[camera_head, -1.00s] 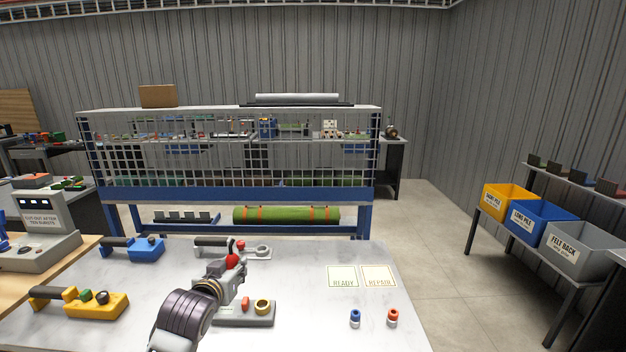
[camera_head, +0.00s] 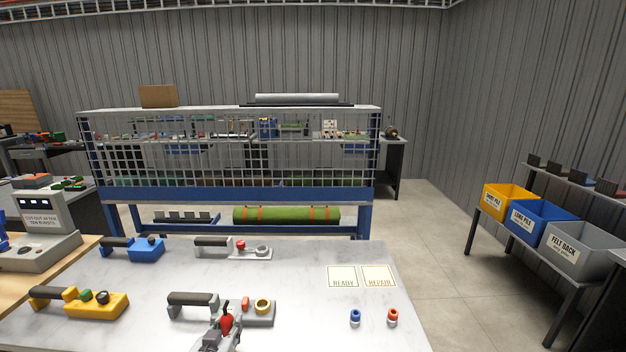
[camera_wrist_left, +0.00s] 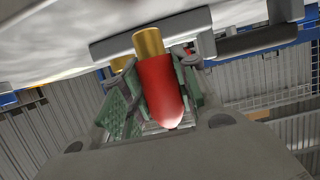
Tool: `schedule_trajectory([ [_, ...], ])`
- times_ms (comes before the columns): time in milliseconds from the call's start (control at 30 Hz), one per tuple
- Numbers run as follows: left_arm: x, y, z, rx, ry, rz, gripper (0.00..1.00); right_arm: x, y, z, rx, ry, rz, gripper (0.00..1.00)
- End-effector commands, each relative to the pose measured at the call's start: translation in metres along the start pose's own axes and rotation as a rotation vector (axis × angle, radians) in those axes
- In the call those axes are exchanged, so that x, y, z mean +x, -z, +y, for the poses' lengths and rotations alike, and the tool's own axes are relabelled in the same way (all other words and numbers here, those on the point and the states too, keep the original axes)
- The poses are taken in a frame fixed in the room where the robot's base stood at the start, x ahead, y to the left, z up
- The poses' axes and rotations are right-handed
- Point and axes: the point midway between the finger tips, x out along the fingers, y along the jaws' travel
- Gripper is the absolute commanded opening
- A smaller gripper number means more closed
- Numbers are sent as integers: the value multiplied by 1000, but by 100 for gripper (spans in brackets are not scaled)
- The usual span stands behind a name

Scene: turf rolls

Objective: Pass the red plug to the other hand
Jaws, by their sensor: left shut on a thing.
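The red plug (camera_head: 227,321) is held in my left gripper (camera_head: 225,328) at the front of the table, in front of a grey tool with a dark handle. In the left wrist view the plug (camera_wrist_left: 163,90) shows a rounded red body with a brass-coloured end, between the green-padded fingers. My left gripper is shut on it. Whether the plug touches the tool behind it I cannot tell. My right gripper is in neither view.
A yellow tool (camera_head: 108,305), a blue tool (camera_head: 147,249) and another grey tool (camera_head: 235,252) lie on the white table (camera_head: 300,315). Blue-topped (camera_head: 355,318) and red-topped (camera_head: 392,318) pieces stand at right.

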Motion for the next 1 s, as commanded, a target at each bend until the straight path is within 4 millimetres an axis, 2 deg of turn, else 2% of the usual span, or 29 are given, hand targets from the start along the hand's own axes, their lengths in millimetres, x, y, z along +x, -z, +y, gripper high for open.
schedule_trajectory([
  [167,-2,-10,0,-1,0,1,2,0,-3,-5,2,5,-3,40],
  [500,-3,-11,0,-1,0,2,2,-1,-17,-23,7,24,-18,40],
  [767,-3,-11,0,-1,-1,2,2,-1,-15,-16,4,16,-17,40],
  [1000,-6,-5,5,7,-22,4,2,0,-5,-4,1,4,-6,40],
])
